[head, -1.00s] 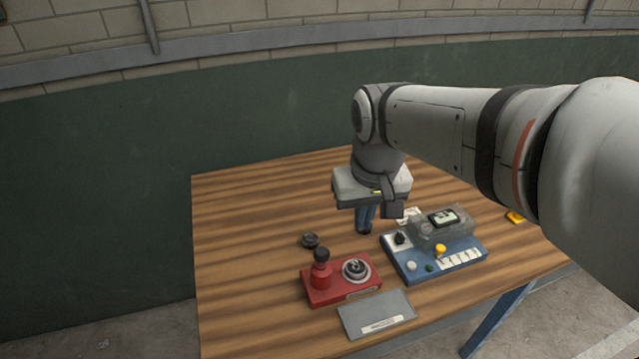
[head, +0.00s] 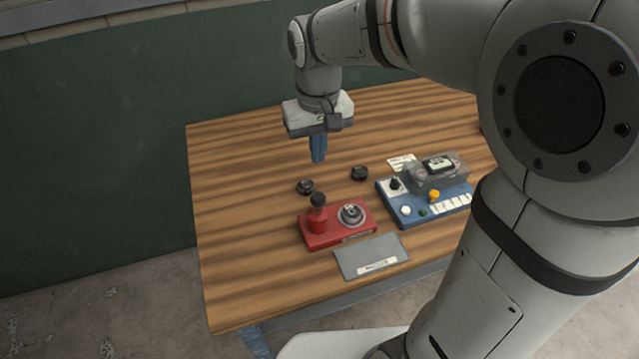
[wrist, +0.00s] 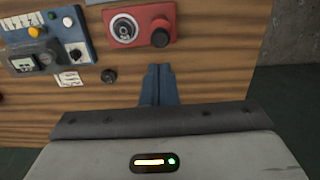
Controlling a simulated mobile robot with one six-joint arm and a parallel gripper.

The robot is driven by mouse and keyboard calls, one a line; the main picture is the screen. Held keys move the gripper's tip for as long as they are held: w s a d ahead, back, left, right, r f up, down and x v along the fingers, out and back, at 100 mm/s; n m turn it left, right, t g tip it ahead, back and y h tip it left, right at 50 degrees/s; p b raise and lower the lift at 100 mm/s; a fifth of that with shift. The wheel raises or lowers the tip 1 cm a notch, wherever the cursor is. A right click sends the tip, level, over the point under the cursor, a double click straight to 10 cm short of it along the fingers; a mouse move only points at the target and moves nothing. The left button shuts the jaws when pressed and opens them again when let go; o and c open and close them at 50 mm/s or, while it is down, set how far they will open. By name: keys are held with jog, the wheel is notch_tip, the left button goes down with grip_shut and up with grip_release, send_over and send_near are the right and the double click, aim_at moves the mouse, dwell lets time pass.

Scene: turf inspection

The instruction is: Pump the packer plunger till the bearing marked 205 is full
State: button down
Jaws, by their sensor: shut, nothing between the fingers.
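The red packer (head: 336,232) sits on the table in the head view, its black plunger knob (head: 317,200) standing up on the left. A bearing (head: 351,212) lies in the round seat on its right. No number 205 is readable. My gripper (head: 318,158) is shut and empty, pointing down behind the packer and above the table. In the wrist view its fingertips (wrist: 158,68) are together, apart from the plunger knob (wrist: 160,38).
A blue device (head: 400,212) with knobs, buttons and a display stands right of the packer. A white card (head: 402,162) lies behind it. A grey labelled plate (head: 370,257) lies in front of the packer. The left part of the wooden table (head: 235,230) is clear.

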aim_at(319, 197)
notch_tip(319, 197, down, 11)
jog(key=shift+p, duration=0.65)
notch_tip(319, 197, down, 2)
jog(key=shift+f+b, duration=0.2)
jog(key=shift+b, duration=0.9)
jog(key=shift+s+r, duration=0.1)
jog(key=shift+s, duration=0.05)
jog(key=shift+r+p, duration=0.5)
jog(key=shift+p, duration=0.05)
notch_tip(319, 197, up, 13)
jog(key=shift+r+p, duration=0.2)
jog(key=shift+p, duration=0.2)
